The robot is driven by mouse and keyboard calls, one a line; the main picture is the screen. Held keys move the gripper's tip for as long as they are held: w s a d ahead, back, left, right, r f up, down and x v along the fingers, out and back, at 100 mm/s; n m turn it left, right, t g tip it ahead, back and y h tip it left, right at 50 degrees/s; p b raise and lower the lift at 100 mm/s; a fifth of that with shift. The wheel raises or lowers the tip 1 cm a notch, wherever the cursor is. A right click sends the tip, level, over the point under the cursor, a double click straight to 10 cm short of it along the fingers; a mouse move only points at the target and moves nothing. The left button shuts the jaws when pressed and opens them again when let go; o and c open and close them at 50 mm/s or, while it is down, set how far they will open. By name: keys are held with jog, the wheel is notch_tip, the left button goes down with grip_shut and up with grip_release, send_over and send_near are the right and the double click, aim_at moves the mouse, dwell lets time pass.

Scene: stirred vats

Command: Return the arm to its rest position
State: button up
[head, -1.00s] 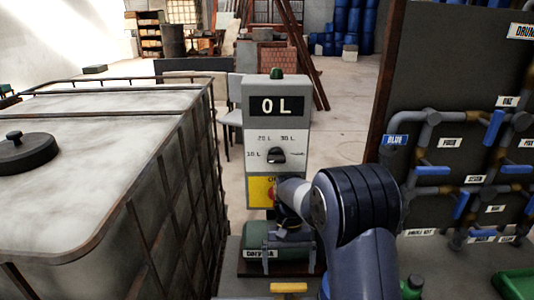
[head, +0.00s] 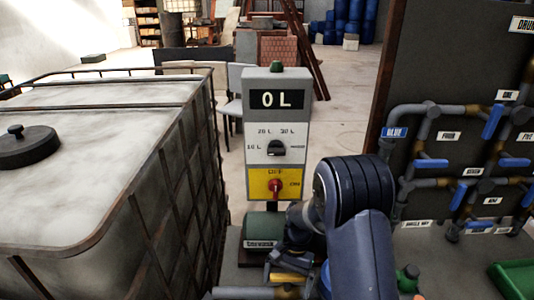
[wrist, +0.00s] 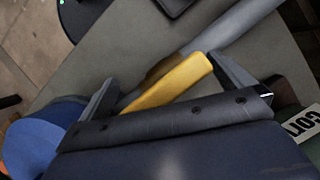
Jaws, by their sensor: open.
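My gripper (wrist: 168,78) is open in the wrist view, with one finger on each side of a yellow handle (wrist: 170,86) on a grey pipe (wrist: 235,35). I cannot tell whether the fingers touch the handle. In the head view my gripper (head: 280,264) is low in the middle, in front of the green pump (head: 258,230) and below the control box (head: 276,110). My arm bends in from the lower right. The yellow handle also shows partly behind the gripper in the head view (head: 292,278).
The control box reads 0 L and has a black dial (head: 276,148) and a red switch (head: 275,188). A large caged tank (head: 90,180) fills the left. A panel of pipes with blue valve handles (head: 431,164) stands right. A green-capped container (head: 408,278) is close beside my arm.

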jog(key=m+t+y, duration=0.1)
jog(key=m, duration=0.2)
jog(key=m+y+p, duration=0.1)
jog(key=m, duration=0.2)
jog(key=shift+w+a+r+m+t, duration=0.1)
jog(key=shift+m+t, duration=0.2)
jog(key=shift+t, duration=0.1)
jog(key=m+t, duration=0.1)
jog(key=m, duration=0.1)
jog(key=m+t+p, duration=0.1)
jog(key=m, duration=0.2)
jog(key=shift+w+m, duration=0.15)
jog(key=shift+m, duration=0.15)
jog(key=shift+r+m, duration=0.1)
jog(key=shift+m, duration=0.4)
jog(key=shift+v, duration=1.15)
